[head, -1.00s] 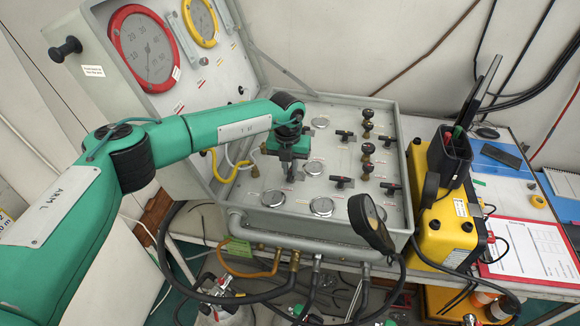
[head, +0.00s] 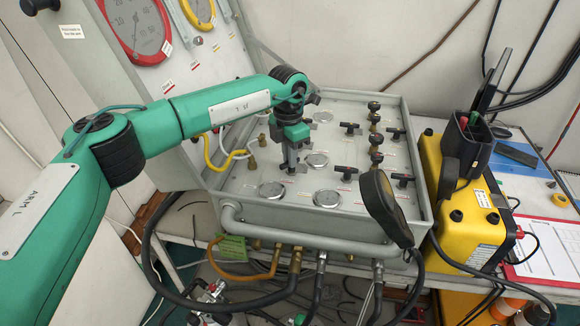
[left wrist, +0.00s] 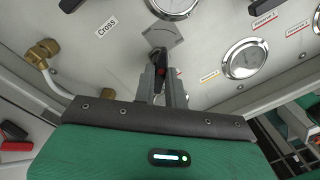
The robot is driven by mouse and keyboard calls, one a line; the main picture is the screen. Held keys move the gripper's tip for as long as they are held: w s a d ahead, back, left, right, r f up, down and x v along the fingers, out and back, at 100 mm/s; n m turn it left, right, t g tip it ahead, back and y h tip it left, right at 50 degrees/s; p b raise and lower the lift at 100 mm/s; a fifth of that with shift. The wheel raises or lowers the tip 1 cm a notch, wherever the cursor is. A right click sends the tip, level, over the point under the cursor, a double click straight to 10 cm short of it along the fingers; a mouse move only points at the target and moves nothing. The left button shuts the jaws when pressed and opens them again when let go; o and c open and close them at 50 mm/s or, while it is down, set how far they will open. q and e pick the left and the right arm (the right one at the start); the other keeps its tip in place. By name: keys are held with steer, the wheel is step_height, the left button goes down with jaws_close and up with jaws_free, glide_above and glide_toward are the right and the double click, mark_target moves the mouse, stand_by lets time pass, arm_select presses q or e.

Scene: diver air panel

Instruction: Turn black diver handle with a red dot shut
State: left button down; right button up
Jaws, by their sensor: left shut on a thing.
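In the left wrist view, a black handle (left wrist: 161,60) with a red mark stands between the two grey fingers of my left gripper (left wrist: 163,86). The gripper is shut on this handle. A grey plate lies on the panel just beyond it, near the "Cross" label (left wrist: 106,27). In the head view, my left gripper (head: 291,170) points down onto the grey air panel (head: 240,185), left of centre, between round gauges. The gripper hides most of the handle there, so I cannot read its angle. My right gripper is in neither view.
Several other black handles, such as one at the panel's right (head: 400,180), stand clear of my gripper. A yellow case (head: 462,215) stands to the right. Brass fittings (left wrist: 41,52) lie left of the handle.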

arm_select(q)
steer(key=shift+f+m+b, duration=0.15)
steer(key=shift+m+b, duration=0.55)
steer(key=shift+m, duration=0.3)
steer(key=m+b, duration=0.1)
steer(key=m, duration=0.1)
steer(key=shift+w+m+b, duration=0.1)
steer(key=shift+m+b, duration=0.2)
steer(key=shift+b, duration=0.05)
steer(key=shift+m+b, duration=0.5)
steer(key=shift+m, duration=0.7)
steer(key=shift+w+r+m+y+b, duration=0.1)
steer(key=shift+r+m+y+b, duration=0.15)
steer(key=shift+m, duration=0.85)
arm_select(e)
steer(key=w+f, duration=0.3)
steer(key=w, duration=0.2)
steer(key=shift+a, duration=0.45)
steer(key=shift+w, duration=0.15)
arm_select(q)
steer(key=c, duration=1.5)
jaws_free()
steer(key=shift+o, duration=0.2)
